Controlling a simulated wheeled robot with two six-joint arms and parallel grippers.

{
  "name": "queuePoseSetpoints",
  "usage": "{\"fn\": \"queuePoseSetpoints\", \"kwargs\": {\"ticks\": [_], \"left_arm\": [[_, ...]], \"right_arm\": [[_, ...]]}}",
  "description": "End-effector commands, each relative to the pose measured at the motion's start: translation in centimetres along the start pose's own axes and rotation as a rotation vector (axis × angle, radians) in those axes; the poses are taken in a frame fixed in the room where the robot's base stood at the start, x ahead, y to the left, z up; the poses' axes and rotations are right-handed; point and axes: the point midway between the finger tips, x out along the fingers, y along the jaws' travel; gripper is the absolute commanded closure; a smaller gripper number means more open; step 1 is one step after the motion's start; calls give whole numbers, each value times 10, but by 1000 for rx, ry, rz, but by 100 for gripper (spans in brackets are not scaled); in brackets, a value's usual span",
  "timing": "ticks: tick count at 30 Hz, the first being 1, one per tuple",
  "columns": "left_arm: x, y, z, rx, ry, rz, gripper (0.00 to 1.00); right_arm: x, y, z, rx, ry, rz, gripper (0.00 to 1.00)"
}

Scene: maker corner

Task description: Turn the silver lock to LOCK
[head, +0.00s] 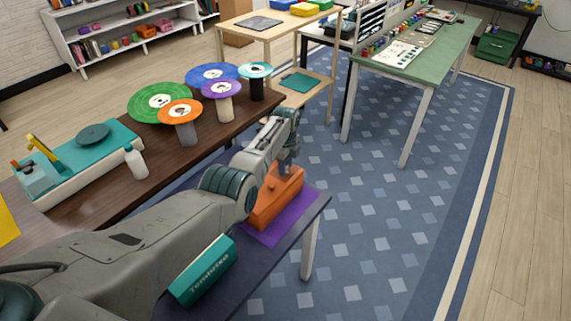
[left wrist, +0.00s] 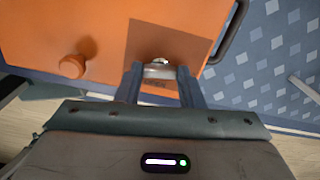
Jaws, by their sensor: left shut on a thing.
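The silver lock (left wrist: 159,70) sits on the face of an orange box (left wrist: 100,30) in the left wrist view. My left gripper (left wrist: 160,82) is shut on the silver lock, with one finger on each side of it. Small dark lettering on the box by the lock is too small to read, and I cannot tell which way the lock is turned. In the head view the orange box (head: 268,208) stands on a purple mat, with my left gripper (head: 290,163) over it, hiding the lock. My right gripper is not in view.
An orange knob (left wrist: 72,66) and a dark handle (left wrist: 230,32) are on the box. The purple mat (head: 287,223) lies near the dark table's edge. A teal box (head: 203,270) lies below my arm. Several coloured discs on stands, including a green one (head: 150,100), fill the brown table behind.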

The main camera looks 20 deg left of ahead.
Motion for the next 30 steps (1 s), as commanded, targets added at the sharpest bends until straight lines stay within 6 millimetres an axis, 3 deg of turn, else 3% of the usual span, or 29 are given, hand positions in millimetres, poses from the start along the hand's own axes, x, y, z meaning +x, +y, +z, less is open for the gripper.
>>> {"fn": "queuePoseSetpoints", "kwargs": {"ticks": [10,27,28,30], "left_arm": [[0,0,-1,149,1,-1,89],[0,0,-1,178,1,-1,88],[0,0,-1,178,1,0,62],[0,0,-1,178,1,0,48]], "right_arm": [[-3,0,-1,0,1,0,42],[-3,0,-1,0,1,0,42],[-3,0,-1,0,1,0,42],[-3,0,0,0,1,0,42]]}}
